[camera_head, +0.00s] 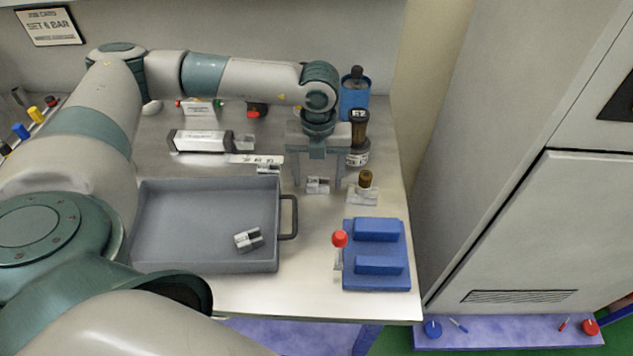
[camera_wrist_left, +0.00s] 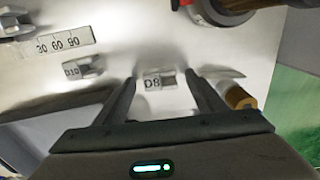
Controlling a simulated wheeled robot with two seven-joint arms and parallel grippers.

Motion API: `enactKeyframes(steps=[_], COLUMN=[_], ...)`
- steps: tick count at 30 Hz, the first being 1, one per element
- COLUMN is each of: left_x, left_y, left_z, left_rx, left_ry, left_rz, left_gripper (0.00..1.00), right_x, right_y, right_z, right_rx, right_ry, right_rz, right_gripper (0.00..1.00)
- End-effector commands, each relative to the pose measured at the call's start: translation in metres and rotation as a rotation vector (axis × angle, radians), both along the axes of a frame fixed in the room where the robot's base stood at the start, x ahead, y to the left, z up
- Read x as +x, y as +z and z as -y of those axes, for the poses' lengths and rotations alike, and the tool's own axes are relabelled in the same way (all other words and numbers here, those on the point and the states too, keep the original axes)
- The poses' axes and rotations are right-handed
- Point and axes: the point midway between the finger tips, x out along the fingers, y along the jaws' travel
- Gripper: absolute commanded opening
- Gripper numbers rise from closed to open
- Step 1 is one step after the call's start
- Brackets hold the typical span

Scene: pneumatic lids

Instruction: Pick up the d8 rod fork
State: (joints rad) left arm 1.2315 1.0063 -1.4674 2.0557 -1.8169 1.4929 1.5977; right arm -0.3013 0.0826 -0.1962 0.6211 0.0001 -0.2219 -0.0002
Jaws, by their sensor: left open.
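The d8 rod fork (camera_head: 316,184) is a small silvery block with a slot, lying on the table right of the grey tray. In the left wrist view the rod fork (camera_wrist_left: 158,81) shows its D8 label. My left gripper (camera_head: 318,186) points down over it with fingers apart on either side. In the left wrist view the gripper (camera_wrist_left: 160,84) is open, with the fork between its fingertips; contact cannot be told. A similar D10 fork (camera_wrist_left: 82,68) lies to the left, and it also shows in the head view (camera_head: 268,168). My right gripper is not in view.
A grey tray (camera_head: 287,238) holds another small fork (camera_head: 248,239). A blue fixture (camera_head: 375,284) with a red knob (camera_head: 339,239) stands at the front right. A brown-topped part (camera_head: 365,180) and a dark cylinder (camera_head: 359,126) stand close right of the gripper. A cylinder body (camera_head: 200,141) lies behind the tray.

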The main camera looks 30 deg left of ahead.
Motion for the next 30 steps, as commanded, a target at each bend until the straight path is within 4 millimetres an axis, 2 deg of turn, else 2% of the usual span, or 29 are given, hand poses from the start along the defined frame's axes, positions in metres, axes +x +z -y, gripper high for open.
enactKeyframes(steps=[3, 10, 15, 16, 30], left_x=[0.0, -0.0001, -0.0001, -0.0001, 0.0006], left_y=[-0.0001, 0.0002, 0.0003, 0.0003, 0.0074], left_z=[0.0001, 0.0003, 0.0003, 0.0003, 0.0008], left_rx=[0.0, 0.0, 0.0, 0.0, -0.003], left_ry=[0.0, 0.0, 0.0, 0.0, 0.0], left_rz=[0.0, 0.0, 0.0, 0.0, 0.002], left_gripper=[0.64, 0.64, 0.23, 0.18, 0.18], right_x=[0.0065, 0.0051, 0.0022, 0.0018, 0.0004], right_y=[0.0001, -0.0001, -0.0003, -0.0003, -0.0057], right_z=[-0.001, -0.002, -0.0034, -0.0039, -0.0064], right_rx=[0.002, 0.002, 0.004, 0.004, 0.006], right_ry=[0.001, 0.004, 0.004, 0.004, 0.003], right_rz=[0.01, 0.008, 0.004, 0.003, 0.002], right_gripper=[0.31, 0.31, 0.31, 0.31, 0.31])
